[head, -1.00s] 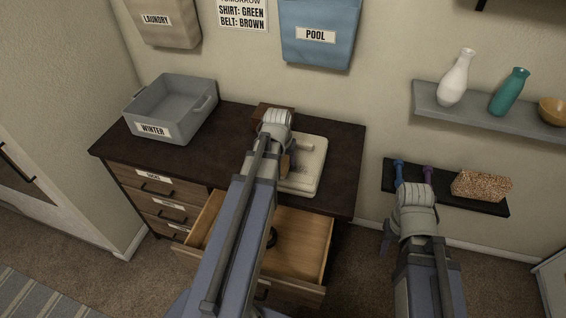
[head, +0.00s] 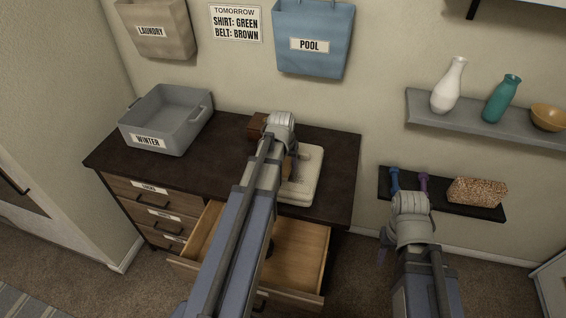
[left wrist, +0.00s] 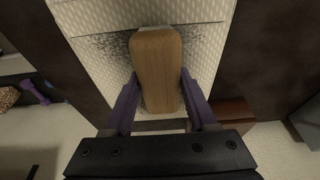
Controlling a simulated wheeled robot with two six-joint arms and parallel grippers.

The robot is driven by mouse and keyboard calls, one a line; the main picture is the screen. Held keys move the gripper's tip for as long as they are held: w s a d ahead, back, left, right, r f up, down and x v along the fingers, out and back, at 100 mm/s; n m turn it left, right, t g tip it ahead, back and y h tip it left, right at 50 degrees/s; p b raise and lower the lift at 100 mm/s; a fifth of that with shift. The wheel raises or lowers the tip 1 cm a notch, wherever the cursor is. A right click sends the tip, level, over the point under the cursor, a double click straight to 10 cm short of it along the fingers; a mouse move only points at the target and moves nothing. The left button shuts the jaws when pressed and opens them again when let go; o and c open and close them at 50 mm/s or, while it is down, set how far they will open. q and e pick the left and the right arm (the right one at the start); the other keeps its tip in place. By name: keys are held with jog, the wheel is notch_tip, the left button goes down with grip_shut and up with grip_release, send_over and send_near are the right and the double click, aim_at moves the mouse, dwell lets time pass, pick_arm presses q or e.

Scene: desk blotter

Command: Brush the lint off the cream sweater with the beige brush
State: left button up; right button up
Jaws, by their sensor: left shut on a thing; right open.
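The cream sweater (head: 304,178) lies folded flat on the dark desk, partly hidden by my left arm. In the left wrist view its textured knit (left wrist: 87,15) carries grey lint specks (left wrist: 108,45) on both sides of the brush. My left gripper (head: 290,160) is over the sweater. In the left wrist view its purple fingers (left wrist: 158,100) are shut on the beige brush (left wrist: 157,65), which has a wooden back. The brush lies over the sweater; its bristles are hidden, and I cannot tell whether they touch. My right gripper (head: 385,250) is open, away from the desk, below the dark shelf.
A grey WINTER bin (head: 165,122) stands at the desk's left. A brown box (head: 257,125) sits behind the sweater. An open drawer (head: 300,252) juts out below the desktop. A dark low shelf (head: 440,196) holds dumbbells and a speckled box (head: 477,191) at right.

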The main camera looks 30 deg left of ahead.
aim_at(289, 170)
pick_arm(q)
jog(key=shift+d, duration=0.25)
jog(key=shift+c, duration=0.6)
jog(key=shift+s+d, duration=0.25)
jog(key=shift+s, duration=0.7)
jog(key=shift+s+d, duration=0.2)
jog(key=shift+s, duration=0.7)
jog(key=shift+s+d+f, duration=0.1)
jog(key=shift+s+d, duration=0.1)
jog(key=shift+s, duration=0.7)
jog(key=shift+s+d+f, duration=0.1)
jog(key=shift+s+d, duration=0.1)
jog(key=shift+s, duration=0.75)
grip_shut()
jog(key=shift+w+d+r, duration=0.15)
jog(key=shift+w+d, duration=0.1)
jog(key=shift+d, duration=0.55)
jog(key=shift+w+a, duration=0.3)
jog(key=shift+w, duration=0.65)
jog(key=shift+w+a, duration=0.25)
jog(key=shift+w, duration=0.7)
jog(key=shift+w, duration=0.1)
